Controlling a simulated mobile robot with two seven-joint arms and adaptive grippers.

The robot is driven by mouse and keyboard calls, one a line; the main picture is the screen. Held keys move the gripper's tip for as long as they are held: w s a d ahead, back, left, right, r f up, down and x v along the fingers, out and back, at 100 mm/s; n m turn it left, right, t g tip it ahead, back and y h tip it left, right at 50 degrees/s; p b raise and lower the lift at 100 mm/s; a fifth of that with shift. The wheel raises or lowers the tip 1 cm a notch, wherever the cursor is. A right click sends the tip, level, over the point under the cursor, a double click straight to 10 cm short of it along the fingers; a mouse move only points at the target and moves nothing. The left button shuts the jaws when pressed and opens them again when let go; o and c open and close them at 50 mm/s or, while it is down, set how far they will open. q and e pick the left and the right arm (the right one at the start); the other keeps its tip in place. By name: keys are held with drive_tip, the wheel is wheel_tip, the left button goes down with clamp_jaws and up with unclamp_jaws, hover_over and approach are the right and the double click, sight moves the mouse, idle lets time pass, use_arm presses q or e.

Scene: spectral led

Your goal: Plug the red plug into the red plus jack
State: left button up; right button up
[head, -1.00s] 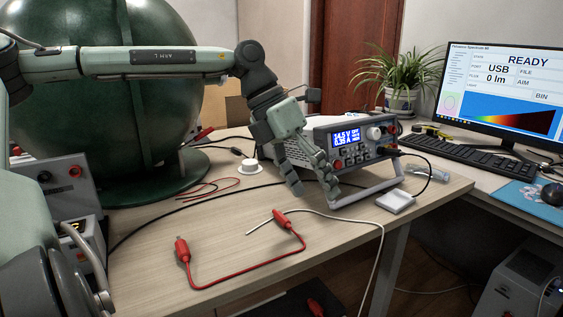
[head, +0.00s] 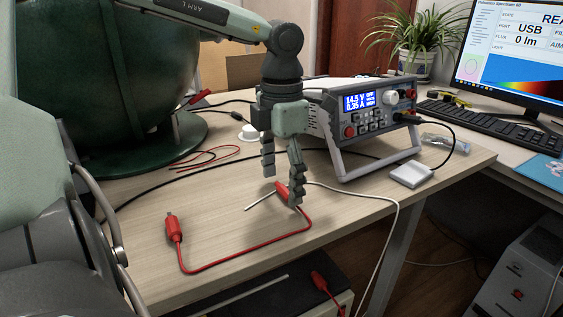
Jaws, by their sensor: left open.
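My left gripper (head: 281,187) points down, open, in front of the power supply (head: 331,128). A red lead lies on the table. Its right red end (head: 281,189) is close to the gripper's right finger, which partly covers it; whether they touch I cannot tell. Its left red end (head: 173,229) lies free at the front left. I cannot tell which end is the plug. The supply's front has a lit blue display and, at its right, a red jack (head: 411,94) above a black plug with a cable; the jack's plus marking is unreadable. My right gripper is out of view.
A white wire (head: 372,196) runs by the right red end and over the table's front edge. Another red connector (head: 320,282) hangs below. A small white box (head: 411,174) is at the right. A dark green sphere (head: 112,85) stands at the left.

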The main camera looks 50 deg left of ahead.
sight(282, 188)
use_arm(q)
drive_tip(key=shift+f, duration=0.3)
drive_tip(key=c, duration=1.2)
drive_tip(key=o, duration=1.2)
wheel_tip(282, 188, up, 12)
